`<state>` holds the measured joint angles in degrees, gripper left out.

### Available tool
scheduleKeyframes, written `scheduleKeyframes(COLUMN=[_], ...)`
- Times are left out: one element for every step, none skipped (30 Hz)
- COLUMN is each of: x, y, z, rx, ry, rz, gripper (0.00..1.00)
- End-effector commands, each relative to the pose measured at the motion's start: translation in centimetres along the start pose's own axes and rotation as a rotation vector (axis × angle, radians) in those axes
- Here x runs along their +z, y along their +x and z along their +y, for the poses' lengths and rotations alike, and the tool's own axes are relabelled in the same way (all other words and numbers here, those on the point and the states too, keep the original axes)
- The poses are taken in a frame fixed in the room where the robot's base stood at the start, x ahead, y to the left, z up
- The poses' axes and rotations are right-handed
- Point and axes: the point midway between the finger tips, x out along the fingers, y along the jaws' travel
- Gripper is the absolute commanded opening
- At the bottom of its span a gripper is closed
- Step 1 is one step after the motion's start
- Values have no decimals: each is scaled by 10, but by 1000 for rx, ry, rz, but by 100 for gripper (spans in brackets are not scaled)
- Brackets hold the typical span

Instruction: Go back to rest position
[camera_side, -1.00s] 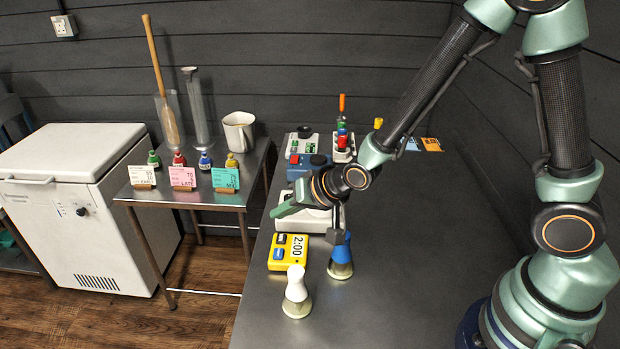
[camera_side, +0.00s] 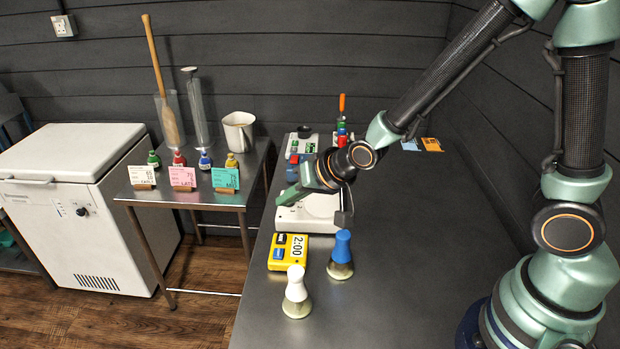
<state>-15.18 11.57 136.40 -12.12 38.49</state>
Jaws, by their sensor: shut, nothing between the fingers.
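My gripper (camera_side: 342,218) is shut and empty. It hangs over the right edge of a white device (camera_side: 292,216) on the dark worktop, a little behind the blue-topped bottle. My arm reaches in from the upper right and hides part of the things behind it.
A blue-topped bottle (camera_side: 341,250) and a white-topped bottle (camera_side: 296,288) stand upright near the front. A yellow timer (camera_side: 287,252) reading 2:00 lies beside them. The worktop (camera_side: 410,260) is clear to the right. A side table with coloured cards (camera_side: 183,178) stands left.

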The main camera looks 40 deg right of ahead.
Motion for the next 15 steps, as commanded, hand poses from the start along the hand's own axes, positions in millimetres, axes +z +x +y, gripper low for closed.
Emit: scheduleKeyframes(x=[-11, -16, -22, -26, -30, -34, -37, -39, -41, -43, -44, -44, -45, -44, -43], y=[-12, -20, -31, -40, -48, -60, -69, -78, -90, -99, -109, -121, -130, -140, -152], z=[1, 3, 6, 9, 12, 16, 19, 22, 26, 30, 33, 38, 41, 45, 50], rx=[12, 23, 39, 51, 65, 80, 92, 104, 119, 130, 141, 155, 164, 173, 186], ry=[-22, -39, -65, -85, -104, -131, -150, -170, -196, -215, -234, -259, -278, -296, -319], rz=[5, 2, -4, -9, -16, -25, -31, -40, -50, -58, -68, -80, -89, -99, -113], gripper=[0, 0, 0, 0, 0, 0, 0, 0, 0, 0, 0, 0, 0, 0, 0])
